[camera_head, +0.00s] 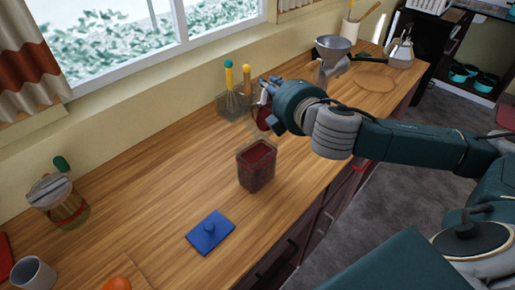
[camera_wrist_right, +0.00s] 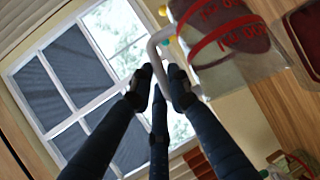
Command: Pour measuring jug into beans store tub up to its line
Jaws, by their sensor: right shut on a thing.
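The beans store tub (camera_head: 257,170) is a clear square container without its lid, standing on the wooden counter with dark red contents. Its rim also shows at the right edge of the wrist view (camera_wrist_right: 307,30). My right gripper (camera_head: 270,101) is shut on the handle of the clear measuring jug (camera_head: 261,117), behind and slightly right of the tub. In the wrist view, my gripper's fingers (camera_wrist_right: 160,88) close around the pale handle, and the jug (camera_wrist_right: 228,45) shows red markings and dark red contents. The gripper partly hides the jug in the head view; its tilt is unclear. My left gripper is out of view.
A jar (camera_head: 58,201), a grey mug (camera_head: 33,275) and an orange item (camera_head: 117,283) are at left. The counter between is clear.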

